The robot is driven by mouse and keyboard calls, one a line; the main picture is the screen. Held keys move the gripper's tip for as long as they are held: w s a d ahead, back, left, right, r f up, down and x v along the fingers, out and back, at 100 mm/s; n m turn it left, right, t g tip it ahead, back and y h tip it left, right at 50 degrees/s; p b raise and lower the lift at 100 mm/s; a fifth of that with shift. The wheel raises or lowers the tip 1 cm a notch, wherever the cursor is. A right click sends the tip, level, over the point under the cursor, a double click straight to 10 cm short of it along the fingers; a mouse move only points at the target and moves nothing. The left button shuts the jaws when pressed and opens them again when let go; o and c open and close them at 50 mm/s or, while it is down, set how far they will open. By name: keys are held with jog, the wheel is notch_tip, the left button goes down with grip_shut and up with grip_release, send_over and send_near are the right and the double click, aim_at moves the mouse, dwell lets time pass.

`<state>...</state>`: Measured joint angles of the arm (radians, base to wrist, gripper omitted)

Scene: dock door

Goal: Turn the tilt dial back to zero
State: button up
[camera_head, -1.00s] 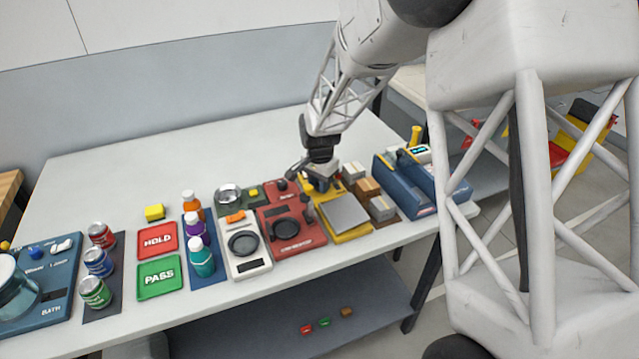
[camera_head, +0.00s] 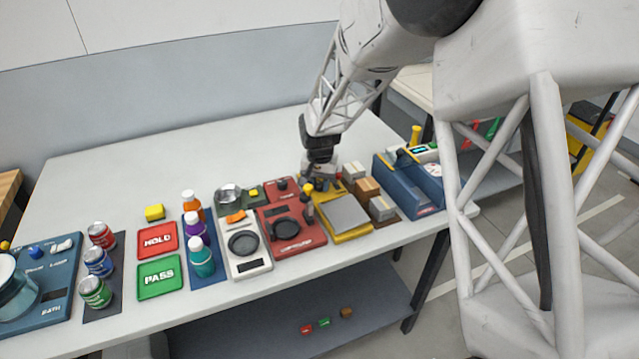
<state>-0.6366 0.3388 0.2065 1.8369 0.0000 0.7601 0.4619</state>
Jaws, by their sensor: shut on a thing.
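My gripper (camera_head: 318,180) points down at the back left of a yellow-based device (camera_head: 349,233) with a grey square plate. It is shut on a small part there, which seems to be the tilt dial; the fingers hide most of it, and I cannot read its setting.
Brown and grey boxes (camera_head: 368,189) and a blue machine (camera_head: 412,185) stand close on the right. A white scale (camera_head: 245,262), bottles (camera_head: 201,258), and red and green trays (camera_head: 159,279) are to the left. The table's back is clear.

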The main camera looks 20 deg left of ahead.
aim_at(320, 184)
jog(key=n, duration=0.7)
dwell(0.4)
jog(key=o, duration=0.9)
jog(key=shift+r, duration=0.1)
jog(key=shift+r, duration=3.85)
